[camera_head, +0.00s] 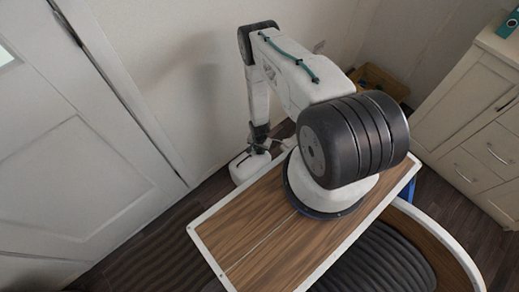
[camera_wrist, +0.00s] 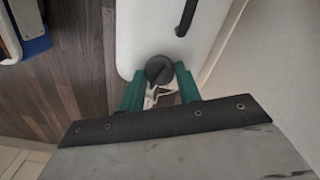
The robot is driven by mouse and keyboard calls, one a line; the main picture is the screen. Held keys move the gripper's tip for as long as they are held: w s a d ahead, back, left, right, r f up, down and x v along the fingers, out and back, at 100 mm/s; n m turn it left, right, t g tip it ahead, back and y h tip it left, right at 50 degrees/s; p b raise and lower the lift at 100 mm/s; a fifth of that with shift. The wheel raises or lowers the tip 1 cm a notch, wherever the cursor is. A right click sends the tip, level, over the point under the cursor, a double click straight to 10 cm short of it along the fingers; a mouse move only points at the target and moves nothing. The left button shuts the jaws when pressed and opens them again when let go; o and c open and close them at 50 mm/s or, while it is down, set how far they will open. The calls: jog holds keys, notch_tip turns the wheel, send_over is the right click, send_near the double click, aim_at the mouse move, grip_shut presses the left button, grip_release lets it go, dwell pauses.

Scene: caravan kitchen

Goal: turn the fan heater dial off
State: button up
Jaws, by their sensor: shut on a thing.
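The fan heater (camera_head: 247,168) is a white rounded box on the floor near the wall, at the centre of the head view. Its white top also fills the upper middle of the wrist view (camera_wrist: 150,25). The dial (camera_wrist: 158,68) is a round dark knob with a raised ridge near the heater's edge. My gripper (camera_wrist: 160,73) has its two green fingers on either side of the dial and is shut on it. In the head view my gripper (camera_head: 259,148) is small above the heater, and the dial cannot be made out there.
A black handle (camera_wrist: 186,17) rises from the heater top. The wall (camera_wrist: 275,60) is close on the right in the wrist view. A grey door (camera_head: 80,170) is at the left, and cream drawers (camera_head: 470,120) are at the right. Dark wood floor (camera_wrist: 60,90) lies beside the heater.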

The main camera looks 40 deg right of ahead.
jog(key=n, duration=0.5)
jog(key=shift+n, duration=0.3)
jog(key=n, duration=1)
jog(key=shift+n, duration=0.4)
jog(key=n, duration=0.5)
jog(key=shift+n, duration=0.4)
jog(key=o, duration=1)
